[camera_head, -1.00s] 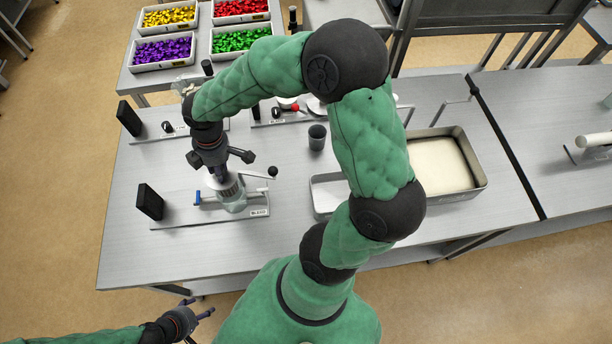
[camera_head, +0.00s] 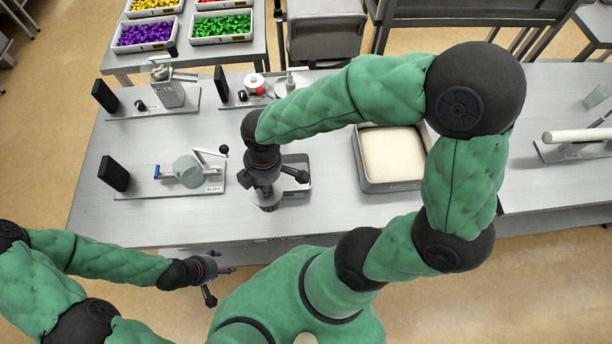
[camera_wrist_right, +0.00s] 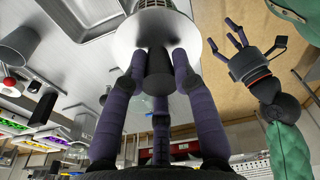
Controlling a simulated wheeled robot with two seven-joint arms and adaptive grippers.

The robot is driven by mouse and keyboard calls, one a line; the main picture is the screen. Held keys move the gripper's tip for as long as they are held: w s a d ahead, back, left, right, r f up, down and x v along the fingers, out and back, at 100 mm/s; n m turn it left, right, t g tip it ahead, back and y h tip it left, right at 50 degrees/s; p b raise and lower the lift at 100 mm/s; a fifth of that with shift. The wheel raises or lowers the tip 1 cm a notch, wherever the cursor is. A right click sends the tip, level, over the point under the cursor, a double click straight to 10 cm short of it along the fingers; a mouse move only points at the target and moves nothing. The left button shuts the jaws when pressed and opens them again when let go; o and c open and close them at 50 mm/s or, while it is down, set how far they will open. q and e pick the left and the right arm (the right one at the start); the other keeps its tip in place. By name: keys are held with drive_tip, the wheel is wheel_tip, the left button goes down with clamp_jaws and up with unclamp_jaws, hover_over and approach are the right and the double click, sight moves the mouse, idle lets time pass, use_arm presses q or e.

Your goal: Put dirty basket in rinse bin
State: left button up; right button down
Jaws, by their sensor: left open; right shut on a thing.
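My right gripper (camera_head: 268,200) is over the left part of a small metal bin (camera_head: 300,160), which it and the arm partly hide. In the right wrist view, my right gripper (camera_wrist_right: 158,75) is shut on the dark knob of the basket (camera_wrist_right: 160,22), which has a shiny round plate and a mesh part cut off by the top edge. The basket is hidden in the head view. I cannot tell which bin is the rinse bin. My left gripper (camera_head: 222,268) is open and empty in front of the table; it also shows in the right wrist view (camera_wrist_right: 238,45).
A larger metal tray (camera_head: 362,180) with whitish contents stands right of the small bin. A clamp stand with a pale round vessel (camera_head: 187,171) is at the left. Other stands (camera_head: 165,92) are behind it. The front left of the table is clear.

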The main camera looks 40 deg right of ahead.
drive_tip(key=w+d+f, duration=0.8)
drive_tip(key=d+f, duration=0.3)
drive_tip(key=f, duration=0.2)
drive_tip(key=shift+s+d, duration=0.1)
drive_tip(key=shift+f, duration=0.15)
drive_tip(key=c, duration=1)
unclamp_jaws()
